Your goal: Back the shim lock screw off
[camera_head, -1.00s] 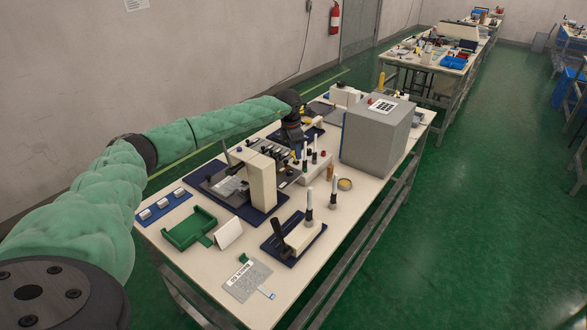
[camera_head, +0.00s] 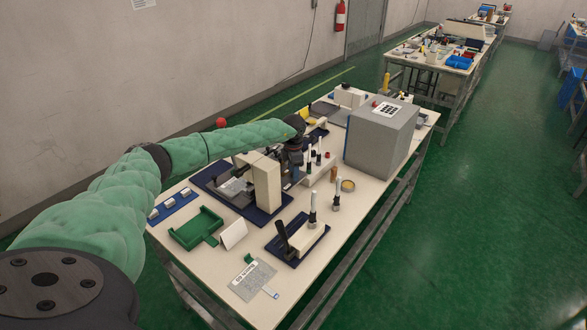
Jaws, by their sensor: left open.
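My left arm reaches in from the left in a green sleeve. My left gripper (camera_head: 291,172) is open and points down over the far side of the bench fixture, behind its cream column (camera_head: 267,187). The fixture stands on a dark blue base plate (camera_head: 284,201). Its low metal part (camera_head: 233,188) lies left of the column. The shim lock screw is too small to make out or is hidden by the arm. I cannot tell whether the fingers touch anything. My right gripper is not in view.
A large grey box (camera_head: 378,145) stands right of the fixture. White-topped posts (camera_head: 313,208) stand in front of it.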

